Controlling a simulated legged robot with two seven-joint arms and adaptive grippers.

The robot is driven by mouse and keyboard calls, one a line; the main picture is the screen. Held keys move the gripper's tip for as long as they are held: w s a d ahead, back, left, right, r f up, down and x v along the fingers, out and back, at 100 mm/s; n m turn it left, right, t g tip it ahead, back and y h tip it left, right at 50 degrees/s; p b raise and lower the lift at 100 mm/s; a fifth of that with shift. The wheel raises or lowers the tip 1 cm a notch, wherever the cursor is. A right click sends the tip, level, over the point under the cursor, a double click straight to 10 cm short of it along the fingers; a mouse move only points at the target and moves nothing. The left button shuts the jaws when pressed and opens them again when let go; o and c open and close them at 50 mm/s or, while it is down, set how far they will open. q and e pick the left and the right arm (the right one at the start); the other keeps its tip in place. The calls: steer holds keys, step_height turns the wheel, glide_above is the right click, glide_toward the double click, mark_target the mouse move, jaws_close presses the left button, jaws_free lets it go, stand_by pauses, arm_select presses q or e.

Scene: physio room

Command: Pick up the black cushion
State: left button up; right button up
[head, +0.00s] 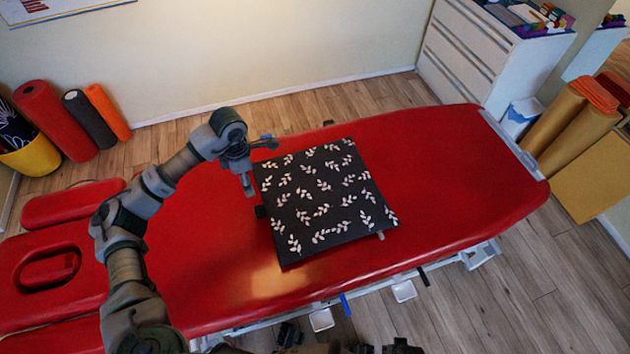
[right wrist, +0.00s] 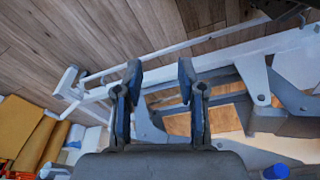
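The black cushion (head: 325,200) with white leaf sprigs lies on the red treatment table (head: 440,150) in the head view. A small dark piece shows at its left edge and a grey one at its lower right edge. My left gripper (head: 259,168) is at the cushion's upper left corner, with its fingers spread. I cannot tell whether it touches the cushion. In the right wrist view my right gripper (right wrist: 160,78) is open and empty, over the table's pale metal underframe (right wrist: 230,60). The cushion does not show there.
Rolled mats (head: 55,120) and a yellow bin (head: 33,155) stand by the wall at left. A white drawer cabinet (head: 480,60) stands at upper right, with tan rolls (head: 575,125) beside it. The table top right of the cushion is clear.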

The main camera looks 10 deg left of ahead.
arm_select(q)
step_height(320, 180, down, 2)
steer(key=f, duration=0.1)
steer(key=b, duration=0.1)
glide_above(258, 211)
steer(key=f, duration=0.7)
steer(key=shift+w+d+f, duration=0.15)
steer(key=shift+w+f, duration=0.05)
steer(key=shift+f, duration=0.2)
steer(key=shift+s+a+f, duration=0.1)
steer(key=shift+a+f, duration=0.45)
steer(key=shift+f, duration=0.35)
steer(key=f, duration=0.2)
steer(key=f+b, duration=0.1)
steer(key=shift+s+d+f, duration=0.1)
steer(key=shift+d+f, duration=0.5)
steer(key=shift+f, duration=0.15)
steer(key=shift+d+r, duration=0.1)
steer(key=shift+d, duration=0.15)
steer(key=c, duration=0.6)
steer(key=shift+a, duration=0.45)
jaws_close()
arm_select(e)
step_height(258, 211, up, 5)
steer(key=shift+r, duration=0.15)
